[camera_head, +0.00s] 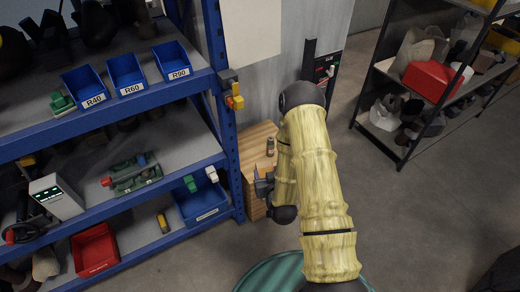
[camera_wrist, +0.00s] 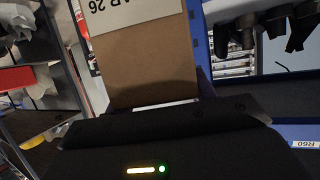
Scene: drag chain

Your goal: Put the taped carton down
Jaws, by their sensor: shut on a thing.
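The carton (camera_wrist: 150,68) is a brown box with a white label strip reading in part "AR 26". It fills the upper middle of the wrist view, and its far end is cut off by the frame. My gripper (camera_wrist: 165,108) is shut on its near end; the fingers are mostly hidden behind the dark gripper body. In the head view my gripper (camera_head: 263,186) is beside the blue shelf rack, low in front of a wooden cabinet. I cannot make out the carton there. No tape can be told apart on the visible face.
The blue rack (camera_head: 228,130) holds blue bins (camera_head: 127,75), a red bin (camera_head: 95,249) and tools. The wooden cabinet (camera_head: 258,141) has a small can (camera_head: 270,146) on top. A dark shelf unit (camera_head: 398,136) stands right. Grey floor (camera_head: 420,220) is open between.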

